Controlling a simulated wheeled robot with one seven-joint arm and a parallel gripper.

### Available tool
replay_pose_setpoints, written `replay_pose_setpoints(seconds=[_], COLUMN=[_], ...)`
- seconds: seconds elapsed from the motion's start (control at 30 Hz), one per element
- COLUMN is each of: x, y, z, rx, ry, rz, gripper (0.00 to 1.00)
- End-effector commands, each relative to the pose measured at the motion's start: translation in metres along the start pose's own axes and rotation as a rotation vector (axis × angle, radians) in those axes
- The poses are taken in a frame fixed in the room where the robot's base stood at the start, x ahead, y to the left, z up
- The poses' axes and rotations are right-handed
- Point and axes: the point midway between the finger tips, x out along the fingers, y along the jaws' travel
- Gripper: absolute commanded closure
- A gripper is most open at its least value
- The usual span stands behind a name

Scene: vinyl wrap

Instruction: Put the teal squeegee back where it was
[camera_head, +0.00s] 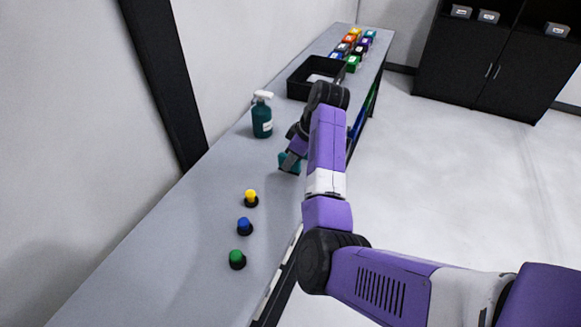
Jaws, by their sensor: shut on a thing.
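The teal squeegee (288,161) is partly visible at the end of my arm, over the grey bench (190,230). My gripper (288,168) is shut on it, and my wrist hides part of both. I cannot tell whether the squeegee touches the bench top. It is to the right of and nearer than the dark teal spray bottle (262,119), and farther than the yellow-topped knob (251,198).
Blue (244,226) and green (237,260) knobs stand nearer on the bench. A black tray (297,86) with something pale inside stands farther back, before several coloured boxes (353,47). The wall borders the left. Bare bench lies between the bottle and knobs.

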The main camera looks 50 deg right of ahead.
Motion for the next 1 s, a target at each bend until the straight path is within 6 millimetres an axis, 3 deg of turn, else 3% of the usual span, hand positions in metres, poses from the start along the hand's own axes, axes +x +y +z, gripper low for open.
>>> replay_pose_setpoints(seconds=[0.2,0.43,0.47,0.57,1.0], x=[0.026,0.028,0.028,0.028,0.020], y=[-0.001,0.000,0.000,0.000,0.001], z=[0.011,0.012,0.012,0.012,0.012], rx=[0.000,0.000,0.000,0.000,0.000], ry=[-0.001,-0.001,-0.001,-0.001,0.000], rz=[-0.002,-0.001,-0.001,-0.001,0.002], gripper=[1.00,1.00,0.80,0.61,0.61])
